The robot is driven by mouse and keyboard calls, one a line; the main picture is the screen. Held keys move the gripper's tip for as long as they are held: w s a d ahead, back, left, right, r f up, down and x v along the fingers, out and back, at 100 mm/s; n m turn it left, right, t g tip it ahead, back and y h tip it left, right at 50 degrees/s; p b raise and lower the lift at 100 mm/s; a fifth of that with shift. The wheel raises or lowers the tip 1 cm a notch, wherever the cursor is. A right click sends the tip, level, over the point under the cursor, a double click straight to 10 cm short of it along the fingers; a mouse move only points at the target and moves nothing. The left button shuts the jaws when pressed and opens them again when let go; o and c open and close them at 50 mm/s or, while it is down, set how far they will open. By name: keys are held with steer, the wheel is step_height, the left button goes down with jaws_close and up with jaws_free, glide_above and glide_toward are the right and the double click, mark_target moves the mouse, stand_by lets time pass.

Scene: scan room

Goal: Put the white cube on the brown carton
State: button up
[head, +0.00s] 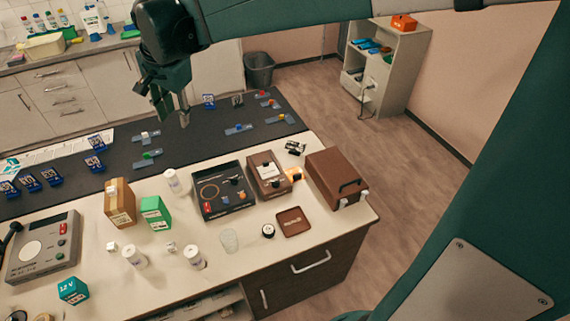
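A small white cube (112,247) sits on the pale counter, in front of a brown carton (119,204). The brown carton stands upright on the counter, left of a green carton (155,212), and its top looks bare. My gripper (173,108) hangs in the air over the dark mat, up and right of the cube and carton in the picture. Its two fingers look apart, with nothing visible between them.
White jars (134,257) and a small pale object (171,247) stand right of the cube. A grey device (42,247) lies to the left, and a teal box (72,290) is in front.

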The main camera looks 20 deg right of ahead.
steer(key=s+d+f+n+t, duration=0.1)
steer(key=s+d+f+n, duration=0.1)
steer(key=s+d, duration=0.5)
steer(key=s+d+f+n+t, duration=0.1)
steer(key=s+d+n, duration=0.3)
steer(key=s+d, duration=0.4)
steer(key=s+d+f+n+t+h, duration=0.1)
steer(key=s+d, duration=0.6)
steer(key=s, duration=0.7)
steer(key=f+n+t, duration=0.1)
steer(key=f+n, duration=0.1)
steer(key=shift+d+n, duration=0.3)
steer(key=shift+d, duration=0.1)
